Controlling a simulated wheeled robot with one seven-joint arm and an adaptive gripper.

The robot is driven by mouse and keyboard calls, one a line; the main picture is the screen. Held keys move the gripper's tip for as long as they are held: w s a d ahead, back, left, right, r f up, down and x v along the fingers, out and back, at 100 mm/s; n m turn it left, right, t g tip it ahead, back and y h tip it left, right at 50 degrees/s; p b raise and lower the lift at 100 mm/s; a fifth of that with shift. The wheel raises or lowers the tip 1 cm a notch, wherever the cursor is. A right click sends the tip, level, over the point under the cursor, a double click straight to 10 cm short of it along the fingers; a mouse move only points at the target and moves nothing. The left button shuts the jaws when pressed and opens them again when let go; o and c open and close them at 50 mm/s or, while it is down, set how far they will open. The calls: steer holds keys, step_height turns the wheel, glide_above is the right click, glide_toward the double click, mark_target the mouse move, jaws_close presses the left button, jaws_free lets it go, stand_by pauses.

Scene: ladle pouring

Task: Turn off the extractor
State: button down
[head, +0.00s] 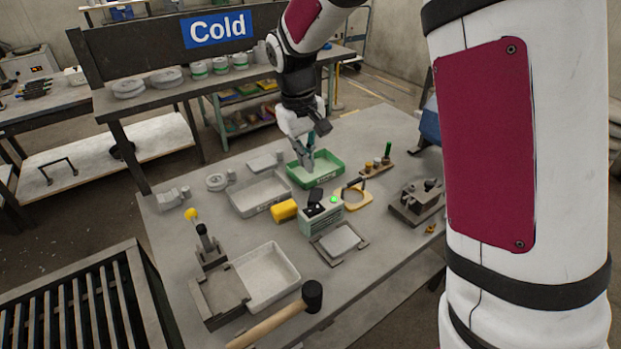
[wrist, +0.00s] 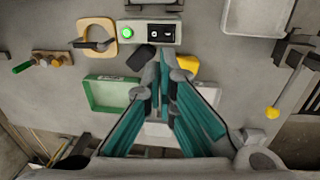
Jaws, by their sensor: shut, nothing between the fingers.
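The extractor seems to be a small grey-green box (head: 321,221) with a lit green lamp and black parts on top, standing mid-table. In the wrist view the box (wrist: 150,36) is at the top, with the lit green lamp at its left and a black switch panel (wrist: 164,30) with white marks beside it. Which way the switch is set I cannot tell. My gripper (head: 309,168) is shut and empty over the green tray, behind the box in the head view. In the wrist view its fingertips (wrist: 164,56) point toward the box, just below it in the picture.
A green tray (head: 333,163), a grey tray (head: 239,205), a yellow cylinder (head: 285,211) and a yellow ring-shaped holder (head: 358,203) surround the box. A flat plate (head: 340,241) lies in front. A mallet (head: 270,326) and a white tray (head: 292,273) are nearer.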

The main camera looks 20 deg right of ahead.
steer(key=shift+w+d+r, duration=0.1)
steer(key=shift+d+r, duration=0.05)
steer(key=p, duration=0.2)
glide_toward(316, 207)
steer(key=f, duration=0.5)
steer(key=shift+d+f, duration=0.2)
steer(key=shift+d, duration=0.15)
steer(key=shift+w+f, duration=0.15)
steer(key=shift+f, duration=0.6)
